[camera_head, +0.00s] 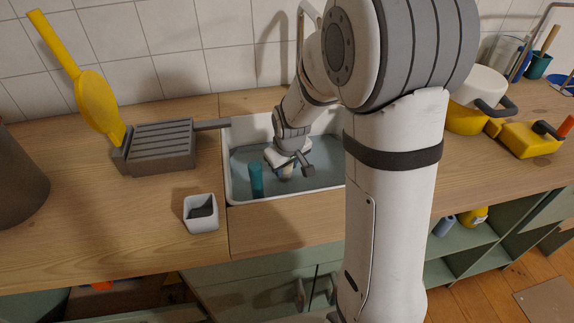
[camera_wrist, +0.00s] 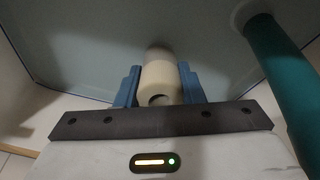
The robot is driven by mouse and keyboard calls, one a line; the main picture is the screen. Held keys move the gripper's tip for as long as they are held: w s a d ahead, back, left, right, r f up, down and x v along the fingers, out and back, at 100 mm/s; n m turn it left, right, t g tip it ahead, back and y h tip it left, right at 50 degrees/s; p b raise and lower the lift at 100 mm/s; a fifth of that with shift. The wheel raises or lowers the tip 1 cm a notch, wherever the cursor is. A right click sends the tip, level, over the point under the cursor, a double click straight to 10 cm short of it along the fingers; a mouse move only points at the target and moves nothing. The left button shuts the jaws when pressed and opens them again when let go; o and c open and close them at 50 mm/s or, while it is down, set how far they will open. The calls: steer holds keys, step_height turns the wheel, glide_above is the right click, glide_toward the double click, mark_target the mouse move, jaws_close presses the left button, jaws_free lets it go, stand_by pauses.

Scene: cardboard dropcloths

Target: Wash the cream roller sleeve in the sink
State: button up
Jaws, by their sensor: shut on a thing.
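The sink (camera_head: 233,190) is a white basin with blue-grey water or floor, set in the wooden counter. My gripper (camera_head: 286,172) is down inside the sink. In the wrist view my gripper (camera_wrist: 160,92) is shut on the cream roller sleeve (camera_wrist: 160,70), with a blue finger on each side. The sleeve's near end shows a dark hole. In the head view the sleeve (camera_head: 286,174) is mostly hidden under my gripper. I cannot tell whether it touches the sink floor.
A teal cylinder (camera_head: 256,181) stands in the sink left of my gripper, also in the wrist view (camera_wrist: 279,75). A white cup (camera_head: 201,213) and a grey slotted block (camera_head: 160,146) with a yellow paddle (camera_head: 97,101) are left. A yellow pot (camera_head: 464,121) is right.

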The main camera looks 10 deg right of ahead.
steer(key=d+r+p, duration=0.3)
steer(key=r+p, duration=0.8)
steer(key=r, duration=0.5)
steer(key=shift+r, duration=0.25)
steer(key=shift+s, duration=0.1)
stand_by(0.5)
steer(key=shift+r+p, duration=1.55)
steer(key=shift+r, duration=0.45)
